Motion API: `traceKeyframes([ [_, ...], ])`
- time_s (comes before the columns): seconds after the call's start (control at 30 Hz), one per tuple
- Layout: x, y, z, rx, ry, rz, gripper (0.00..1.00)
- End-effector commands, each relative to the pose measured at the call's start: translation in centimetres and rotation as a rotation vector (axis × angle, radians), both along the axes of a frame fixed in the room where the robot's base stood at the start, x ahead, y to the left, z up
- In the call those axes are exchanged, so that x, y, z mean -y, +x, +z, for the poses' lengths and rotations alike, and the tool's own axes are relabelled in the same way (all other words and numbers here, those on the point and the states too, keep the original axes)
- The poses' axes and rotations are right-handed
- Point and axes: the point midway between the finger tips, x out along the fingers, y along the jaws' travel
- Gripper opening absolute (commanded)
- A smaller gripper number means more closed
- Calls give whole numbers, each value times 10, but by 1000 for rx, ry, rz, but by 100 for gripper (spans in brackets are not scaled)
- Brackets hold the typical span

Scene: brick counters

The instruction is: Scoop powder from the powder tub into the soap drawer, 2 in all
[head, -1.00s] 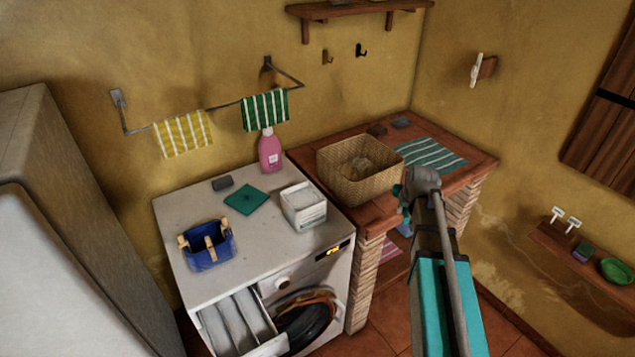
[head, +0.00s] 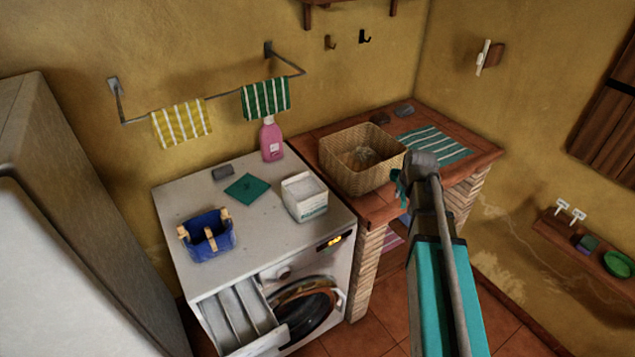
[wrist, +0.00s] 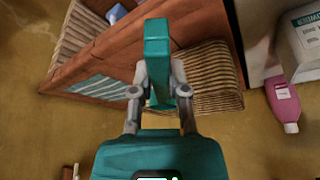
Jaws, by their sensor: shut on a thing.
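The white powder tub (head: 305,197), with pale powder inside, stands on top of the washing machine; it also shows at the right edge of the wrist view (wrist: 305,45). The soap drawer (head: 240,316) is pulled out at the machine's front left, its compartments open upward. My gripper (wrist: 159,92) is shut on a teal bar-shaped thing (wrist: 157,40), likely the scoop's handle. Its scooping end and any powder in it cannot be made out. In the head view my gripper (head: 403,184) is beside the brick counter's front edge, right of the tub and drawer.
A wicker basket (head: 345,172) stands on the brick counter near my gripper. The round door (head: 303,310) is below.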

Motion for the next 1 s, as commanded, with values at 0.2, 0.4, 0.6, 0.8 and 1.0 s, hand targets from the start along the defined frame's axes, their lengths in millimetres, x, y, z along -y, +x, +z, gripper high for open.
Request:
traceKeyframes([
  [0.2, -47, 12, 5, -1, 1, 102, 0],
  [0.4, -105, 20, 11, -2, 0, 232, 0],
  [0.6, -167, 23, 16, -2, 0, 363, 0],
  [0.8, -222, 21, 20, -1, 0, 481, 0],
  [1.0, -254, 18, 23, 0, 1, 549, 0],
])
